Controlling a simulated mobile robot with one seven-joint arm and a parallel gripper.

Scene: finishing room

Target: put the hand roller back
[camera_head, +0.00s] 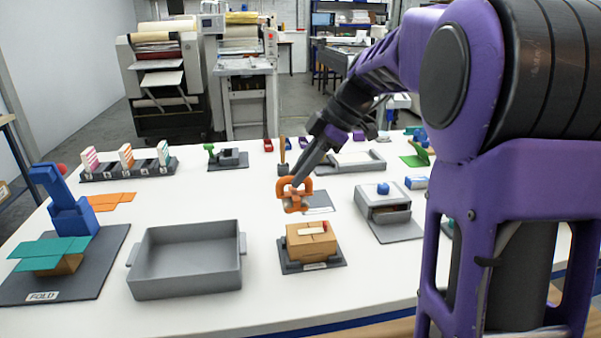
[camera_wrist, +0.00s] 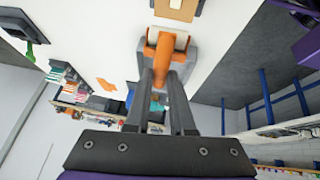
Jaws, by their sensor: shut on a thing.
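The hand roller (camera_head: 294,204) has an orange frame; its pale roller (camera_wrist: 168,34) shows in the wrist view. My gripper (camera_head: 298,183) is shut on its orange part, which also sits between my two fingers (camera_wrist: 164,72) in the wrist view. My gripper holds it above the white table, behind a tan box (camera_head: 305,247) on a dark grey base. A flat grey plate (camera_head: 319,202) lies behind and right of the roller. The roller's underside is hard to make out, and I cannot tell which spot is its resting place.
A grey open tray (camera_head: 187,292) stands at the front left, beside a blue folding device (camera_head: 70,214). A grey box with a blue knob (camera_head: 384,205) stands to the right. A wooden upright stick (camera_head: 282,150) is behind the roller. Bare table lies right of the tan box.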

